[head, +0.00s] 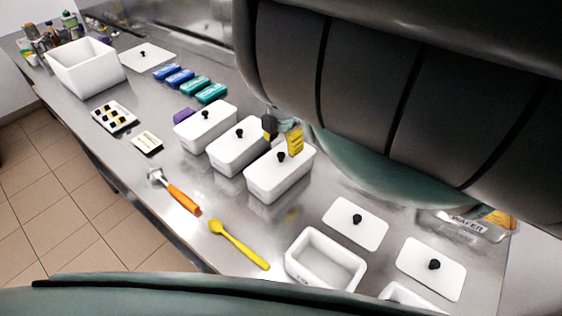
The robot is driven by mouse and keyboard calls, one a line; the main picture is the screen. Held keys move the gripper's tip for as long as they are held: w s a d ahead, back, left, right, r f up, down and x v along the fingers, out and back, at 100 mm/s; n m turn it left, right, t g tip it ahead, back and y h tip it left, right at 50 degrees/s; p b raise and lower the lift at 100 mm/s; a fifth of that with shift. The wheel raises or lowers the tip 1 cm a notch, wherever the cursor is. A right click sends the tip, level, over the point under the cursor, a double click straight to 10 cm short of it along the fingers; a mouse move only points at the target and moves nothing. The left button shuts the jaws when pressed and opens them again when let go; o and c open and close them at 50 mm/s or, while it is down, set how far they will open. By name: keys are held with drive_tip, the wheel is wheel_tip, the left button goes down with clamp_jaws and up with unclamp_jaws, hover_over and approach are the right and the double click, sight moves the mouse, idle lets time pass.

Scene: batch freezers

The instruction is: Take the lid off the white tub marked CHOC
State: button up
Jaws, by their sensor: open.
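Three lidded white tubs stand in a diagonal row on the steel counter: a far one (206,130), a middle one (238,152) and a near one (279,181). Each lid has a black knob. I cannot read a CHOC mark on any of them, so I cannot tell which is that tub. My gripper (282,134) is open, with one dark and one yellow finger part showing. It appears over the back of the middle and near tubs, close to the near tub's knob (281,157). My arm hides the area behind it.
Two loose lids (356,237) (431,282) and an open white tub (322,280) lie nearer. A yellow spoon (239,245) and orange-handled tool (181,199) lie in front. Blue and teal packs (180,78) and a large white bin (88,72) are farther left.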

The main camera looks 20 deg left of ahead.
sight(281, 154)
drive_tip(key=f, duration=0.3)
drive_tip(key=shift+s+a+f, duration=0.3)
drive_tip(key=shift+w+d+f, duration=0.1)
drive_tip(key=shift+f, duration=0.55)
drive_tip(key=shift+o, duration=0.3)
clamp_jaws()
